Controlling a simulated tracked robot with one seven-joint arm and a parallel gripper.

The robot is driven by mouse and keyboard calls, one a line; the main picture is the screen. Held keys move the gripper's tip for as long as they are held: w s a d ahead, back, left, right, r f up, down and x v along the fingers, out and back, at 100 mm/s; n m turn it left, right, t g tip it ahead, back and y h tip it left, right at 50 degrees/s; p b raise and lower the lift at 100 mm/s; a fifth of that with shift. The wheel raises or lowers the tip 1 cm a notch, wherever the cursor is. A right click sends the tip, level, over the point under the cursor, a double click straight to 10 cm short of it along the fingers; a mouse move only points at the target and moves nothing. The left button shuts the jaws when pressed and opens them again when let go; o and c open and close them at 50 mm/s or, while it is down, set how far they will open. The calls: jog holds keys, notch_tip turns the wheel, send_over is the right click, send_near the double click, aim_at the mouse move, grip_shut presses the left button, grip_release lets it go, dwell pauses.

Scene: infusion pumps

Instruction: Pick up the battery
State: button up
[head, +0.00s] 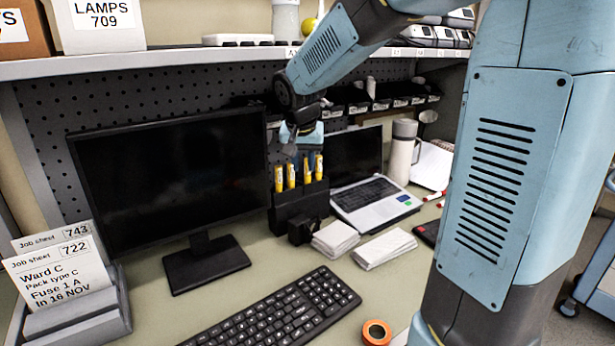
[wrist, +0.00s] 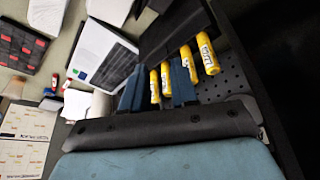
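No object is clearly readable as the battery. Several yellow cylinders with pale labels (head: 279,179) stand upright in a black holder (head: 290,212) between the monitor and the laptop; they also show in the wrist view (wrist: 207,54). My gripper (wrist: 157,78) is open, its two blue fingers apart. In the wrist view, two of the yellow cylinders appear between the fingers, but I cannot tell if they touch. In the head view, my gripper hangs just above and behind the holder, its fingers partly hidden by the cylinders. A small black block (head: 301,231) sits before the holder.
A large monitor (head: 170,180) stands left of the holder, a laptop (head: 374,198) right. Two white folded bundles (head: 385,248), a keyboard (head: 280,312) and a tape roll (head: 376,332) lie in front. A pegboard is behind and a shelf (head: 180,63) above.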

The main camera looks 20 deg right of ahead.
send_over(308, 175)
jog(key=s, duration=0.1)
jog(key=x, duration=0.4)
jog(key=shift+a+f, duration=0.25)
jog(key=shift+f, duration=0.25)
grip_shut()
